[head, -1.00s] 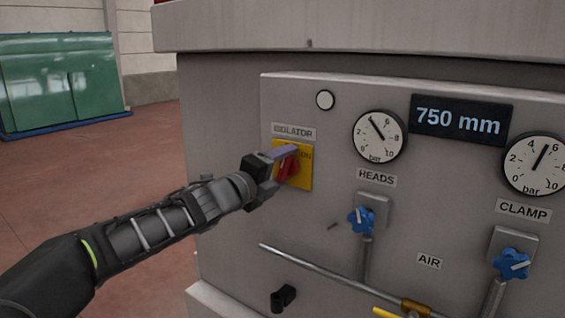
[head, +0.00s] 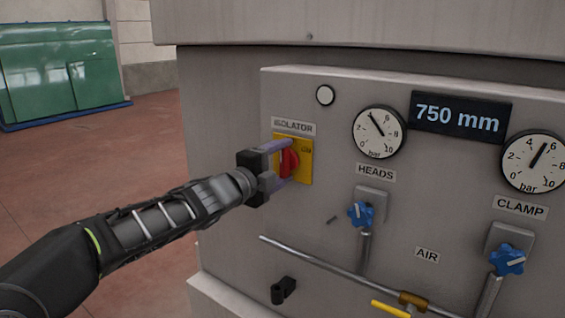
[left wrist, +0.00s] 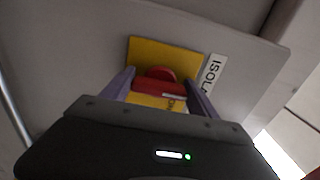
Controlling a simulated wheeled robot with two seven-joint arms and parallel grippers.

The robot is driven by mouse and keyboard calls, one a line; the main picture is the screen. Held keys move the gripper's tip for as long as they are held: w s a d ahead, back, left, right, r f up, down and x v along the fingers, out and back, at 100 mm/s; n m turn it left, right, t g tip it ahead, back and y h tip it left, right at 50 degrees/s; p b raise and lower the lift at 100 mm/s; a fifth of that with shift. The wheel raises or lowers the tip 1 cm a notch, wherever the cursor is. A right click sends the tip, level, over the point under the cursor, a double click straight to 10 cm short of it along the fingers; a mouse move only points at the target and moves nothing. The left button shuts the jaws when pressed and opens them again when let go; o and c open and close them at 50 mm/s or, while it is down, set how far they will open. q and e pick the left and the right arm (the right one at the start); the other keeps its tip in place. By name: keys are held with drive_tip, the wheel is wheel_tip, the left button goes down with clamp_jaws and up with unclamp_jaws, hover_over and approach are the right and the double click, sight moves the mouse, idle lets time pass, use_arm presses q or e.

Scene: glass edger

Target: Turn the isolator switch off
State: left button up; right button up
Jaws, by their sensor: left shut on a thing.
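The isolator switch has a red knob (head: 288,162) on a yellow plate (head: 306,173), under the label ISOLATOR (head: 293,127). My left gripper (head: 282,164) is at the switch, its purple fingers on either side of the red knob and shut on it. In the left wrist view the red knob (left wrist: 155,86) sits between the two fingers (left wrist: 160,95), in front of the yellow plate (left wrist: 150,50). The fingers hide part of the plate. The knob's handle looks near upright in the head view. My right gripper is not in view.
Right of the switch are two gauges (head: 379,132), a 750 mm display (head: 461,118) and blue valve knobs (head: 360,214). A pipe (head: 310,261) with a yellow lever (head: 388,308) runs below. A black hook-like part (head: 283,290) projects from the panel's lower left.

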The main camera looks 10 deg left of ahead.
use_arm(q)
drive_tip(key=o, duration=1.4)
drive_tip(key=shift+c, duration=0.2)
drive_tip(key=shift+s, duration=0.1)
drive_tip(key=b+v, duration=0.1)
drive_tip(key=v, duration=0.6)
drive_tip(key=shift+s, duration=0.3)
drive_tip(key=shift+a, duration=0.1)
